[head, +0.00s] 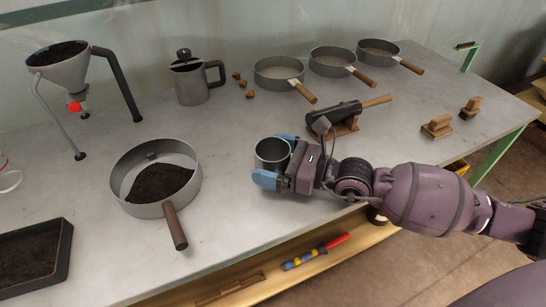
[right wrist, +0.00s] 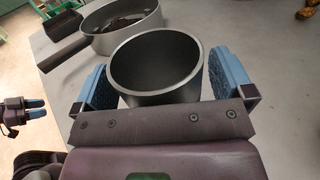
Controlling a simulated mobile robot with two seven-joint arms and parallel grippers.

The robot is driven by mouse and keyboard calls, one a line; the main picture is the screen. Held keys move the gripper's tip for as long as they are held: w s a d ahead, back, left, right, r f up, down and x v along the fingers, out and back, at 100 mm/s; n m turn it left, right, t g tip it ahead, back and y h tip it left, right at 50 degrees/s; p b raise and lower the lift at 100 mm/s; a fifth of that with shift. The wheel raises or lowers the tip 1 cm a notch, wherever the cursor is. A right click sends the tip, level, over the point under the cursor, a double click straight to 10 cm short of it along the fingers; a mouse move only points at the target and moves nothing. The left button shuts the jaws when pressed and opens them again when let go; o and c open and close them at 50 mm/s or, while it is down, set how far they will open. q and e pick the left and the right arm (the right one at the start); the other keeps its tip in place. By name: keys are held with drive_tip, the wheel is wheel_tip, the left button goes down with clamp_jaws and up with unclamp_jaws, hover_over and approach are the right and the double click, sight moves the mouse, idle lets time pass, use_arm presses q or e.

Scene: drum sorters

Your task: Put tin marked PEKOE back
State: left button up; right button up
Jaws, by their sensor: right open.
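A grey metal tin (head: 272,153), open at the top, stands upright on the table near its front edge. No PEKOE lettering shows on it in either view. My right gripper (head: 268,160) is open, with one blue finger on each side of the tin. In the right wrist view the tin (right wrist: 155,65) sits between the two fingers, with its dark inside showing; I cannot tell whether they touch it. My left gripper (right wrist: 38,108) shows small at the left edge of the right wrist view, away from the tin; its opening is unclear.
A sieve pan (head: 124,184) holding dark soil is left of the tin, its handle toward the front. A funnel stand (head: 62,72), jug (head: 195,82) and several pans stand behind. A black cylinder on a wooden stand (head: 347,127) is right. A lower shelf (head: 330,252) holds tools.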

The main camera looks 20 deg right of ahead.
drive_tip(key=shift+r, duration=0.2)
drive_tip(key=shift+s+d, duration=0.2)
drive_tip(key=shift+d, duration=0.05)
drive_tip(key=v, duration=1)
drive_tip(key=shift+f, duration=0.1)
drive_tip(key=shift+s+d, duration=0.45)
drive_tip(key=shift+d, duration=0.05)
drive_tip(key=shift+s+d, duration=0.1)
